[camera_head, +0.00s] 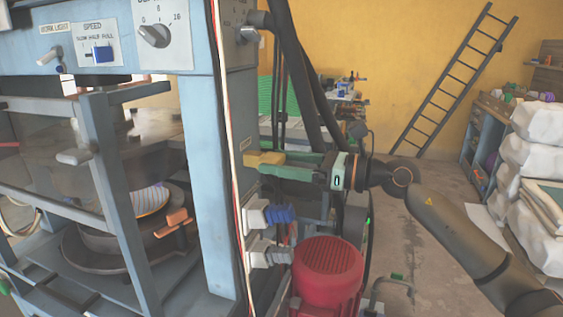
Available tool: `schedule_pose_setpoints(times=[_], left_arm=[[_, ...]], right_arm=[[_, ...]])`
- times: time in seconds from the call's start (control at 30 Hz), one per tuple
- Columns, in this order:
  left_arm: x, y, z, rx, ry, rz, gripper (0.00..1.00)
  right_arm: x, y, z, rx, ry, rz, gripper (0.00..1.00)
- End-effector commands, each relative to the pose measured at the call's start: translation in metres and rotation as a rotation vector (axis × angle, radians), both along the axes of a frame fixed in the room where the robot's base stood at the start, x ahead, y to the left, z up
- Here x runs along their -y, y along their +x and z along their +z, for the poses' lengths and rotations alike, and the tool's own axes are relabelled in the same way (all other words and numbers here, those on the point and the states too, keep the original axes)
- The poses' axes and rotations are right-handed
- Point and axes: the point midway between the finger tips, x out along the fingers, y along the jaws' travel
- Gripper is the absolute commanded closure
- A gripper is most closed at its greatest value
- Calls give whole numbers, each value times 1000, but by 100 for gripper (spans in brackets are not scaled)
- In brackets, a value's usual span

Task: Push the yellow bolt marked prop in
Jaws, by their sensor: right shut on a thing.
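The yellow bolt (262,158) sticks out of the side face of the blue press column, just below a small yellow label too small to read. My right gripper (279,165) comes in from the right, with its green fingers pointing left at the column. Its fingertips are at the bolt and shut on it. The fingers partly cover the bolt, so how deep it sits in the column is hard to tell. My left gripper is not in view.
Below the bolt, blue and grey plugs (280,213) stick out of the column. A red motor (327,270) stands under my right arm. Dark hoses (312,85) hang close above the gripper. White sacks (537,175) are stacked at right. A ladder (452,85) leans on the yellow wall.

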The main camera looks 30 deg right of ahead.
Motion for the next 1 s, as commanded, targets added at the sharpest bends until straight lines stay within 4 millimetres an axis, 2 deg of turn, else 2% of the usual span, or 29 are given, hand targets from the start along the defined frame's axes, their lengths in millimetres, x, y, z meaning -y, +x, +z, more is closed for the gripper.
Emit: schedule_pose_setpoints(times=[0.23,0.63,0.67,0.87,1.0], left_arm=[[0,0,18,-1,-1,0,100],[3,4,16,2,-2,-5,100],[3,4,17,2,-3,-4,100],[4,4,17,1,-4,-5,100],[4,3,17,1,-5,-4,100]], right_arm=[[-12,14,5,0,3,0,100],[-18,21,0,2,2,-1,100],[-18,21,0,2,2,-1,22],[-18,20,0,1,1,-1,0],[-18,20,0,1,1,0,0]])
